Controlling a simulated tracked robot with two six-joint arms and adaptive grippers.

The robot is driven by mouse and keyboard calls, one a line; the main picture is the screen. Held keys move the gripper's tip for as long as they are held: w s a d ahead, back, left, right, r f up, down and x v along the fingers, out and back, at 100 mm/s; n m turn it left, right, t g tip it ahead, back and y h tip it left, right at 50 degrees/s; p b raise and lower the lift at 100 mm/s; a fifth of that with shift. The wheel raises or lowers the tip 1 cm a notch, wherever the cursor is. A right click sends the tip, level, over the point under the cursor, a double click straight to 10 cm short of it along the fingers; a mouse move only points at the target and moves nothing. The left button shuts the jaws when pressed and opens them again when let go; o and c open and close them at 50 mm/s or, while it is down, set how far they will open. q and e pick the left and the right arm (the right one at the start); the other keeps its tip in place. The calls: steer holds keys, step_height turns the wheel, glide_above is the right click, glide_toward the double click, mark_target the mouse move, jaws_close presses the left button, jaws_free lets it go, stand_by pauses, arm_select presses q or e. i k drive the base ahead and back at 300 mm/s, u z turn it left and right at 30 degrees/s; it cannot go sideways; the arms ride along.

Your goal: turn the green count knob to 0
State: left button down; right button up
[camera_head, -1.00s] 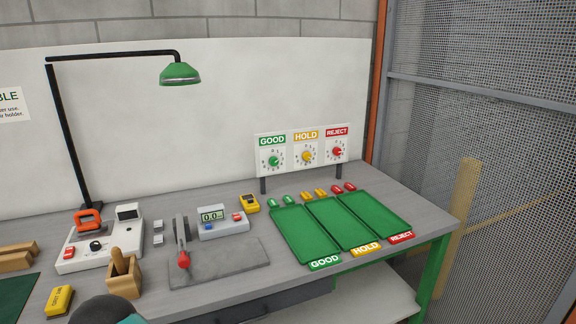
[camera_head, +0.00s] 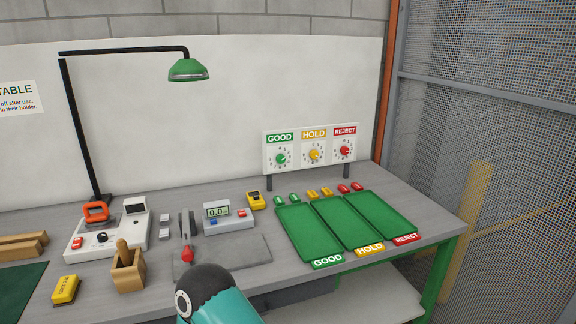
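The green count knob (camera_head: 281,159) sits on a white panel (camera_head: 313,151) under the GOOD label, left of a yellow knob (camera_head: 314,155) under HOLD and a red knob (camera_head: 345,151) under REJECT. The panel stands on two posts at the back of the bench. The number the green knob points to is too small to read. A rounded black and teal part of my arm shows at the bottom centre, well below and in front of the panel. Neither gripper is in view.
Green trays (camera_head: 348,222) labelled GOOD, HOLD and REJECT lie in front of the panel, with small green, yellow and red pieces behind them. A digital display box (camera_head: 228,217), a red-tipped lever (camera_head: 187,253) and a wooden holder (camera_head: 127,273) stand left. A lamp (camera_head: 188,70) overhangs the bench.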

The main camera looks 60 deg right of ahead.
mark_target(280, 158)
steer(key=z, duration=0.05)
steer(key=k, duration=0.5)
steer(key=z, duration=0.9)
steer(key=i, duration=0.4)
steer(key=u, duration=0.1)
steer(key=k, duration=0.4)
steer(key=z, duration=0.05)
